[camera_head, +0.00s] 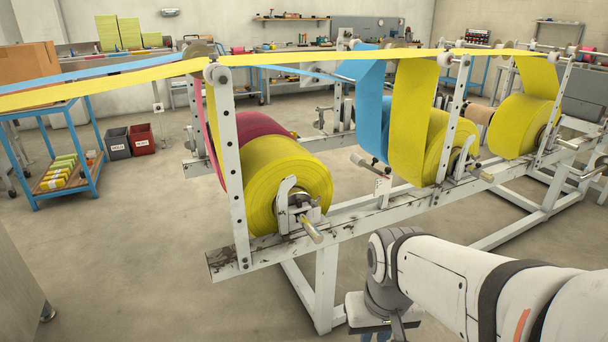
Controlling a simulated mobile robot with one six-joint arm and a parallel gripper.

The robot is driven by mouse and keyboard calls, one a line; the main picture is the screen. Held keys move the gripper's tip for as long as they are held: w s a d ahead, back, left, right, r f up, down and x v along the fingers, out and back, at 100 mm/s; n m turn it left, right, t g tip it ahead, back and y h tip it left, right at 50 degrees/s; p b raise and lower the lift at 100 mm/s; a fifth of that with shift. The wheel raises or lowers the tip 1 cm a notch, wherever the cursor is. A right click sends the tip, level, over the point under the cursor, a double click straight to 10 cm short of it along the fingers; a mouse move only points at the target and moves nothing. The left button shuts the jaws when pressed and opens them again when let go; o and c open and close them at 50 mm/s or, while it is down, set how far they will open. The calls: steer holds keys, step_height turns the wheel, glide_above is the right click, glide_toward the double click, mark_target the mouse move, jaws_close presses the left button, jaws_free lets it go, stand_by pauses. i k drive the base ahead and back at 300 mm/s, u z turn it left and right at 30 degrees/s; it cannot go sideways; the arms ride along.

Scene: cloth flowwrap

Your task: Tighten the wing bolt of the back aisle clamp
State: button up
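A white unwind frame (340,212) carries several rolls of yellow, blue and dark red web. On its near rail, small white brackets with metal parts hold the shaft ends. One bracket (286,192) is at the front yellow roll (262,178), another (459,158) at the middle yellow roll (436,130). A third is by the far yellow roll (515,125). I cannot tell which is the back aisle clamp, and no wing bolt can be made out clearly. My gripper (385,332) is at the bottom, below and in front of the rail, apart from the brackets. Its fingertips are cut off.
Yellow and blue webs (110,73) run overhead to the left. Stub rods (313,231) stick out from the near rail. A blue cart (85,122) with a cardboard box and two bins (142,139) stand at left. Floor (150,260) at front left is clear.

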mark_target(314, 203)
steer(key=u, duration=0.05)
steer(key=i, duration=1)
steer(key=u, duration=0.6)
